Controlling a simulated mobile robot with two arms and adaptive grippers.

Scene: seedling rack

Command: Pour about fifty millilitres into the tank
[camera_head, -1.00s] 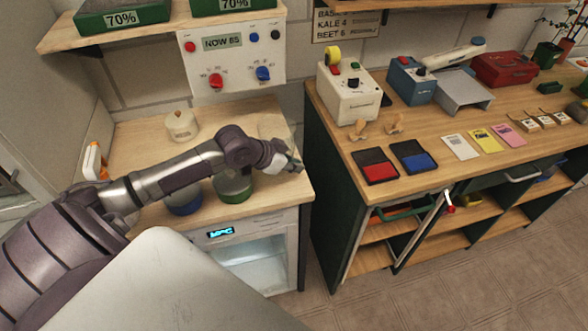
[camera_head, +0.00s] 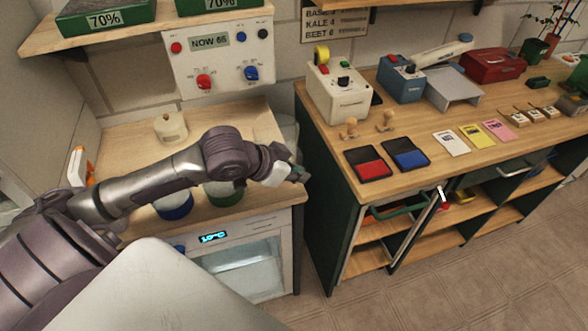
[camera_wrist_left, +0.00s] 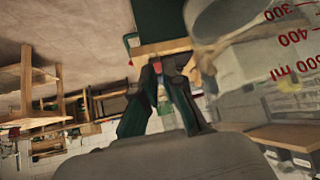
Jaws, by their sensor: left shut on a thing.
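My left gripper (camera_head: 298,174) is shut just off the right edge of the wooden counter. In the left wrist view its fingers (camera_wrist_left: 163,90) come together beside a clear measuring jug (camera_wrist_left: 287,62) with red millilitre marks. The jug is apparently what it holds; the grip point is not clear. In the head view the jug is only a faint clear shape behind the gripper, and its tilt and water level cannot be told. A clear-fronted tank (camera_head: 245,272) sits under the counter, below a lit display. My right gripper is out of view.
A blue-based container (camera_head: 174,209) and a green-based one (camera_head: 224,196) stand on the counter (camera_head: 118,142), partly behind my arm. A cream lidded pot (camera_head: 171,127) is behind them. A control panel (camera_head: 217,60) hangs above. A workbench (camera_head: 395,178) stands to the right, past a narrow gap.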

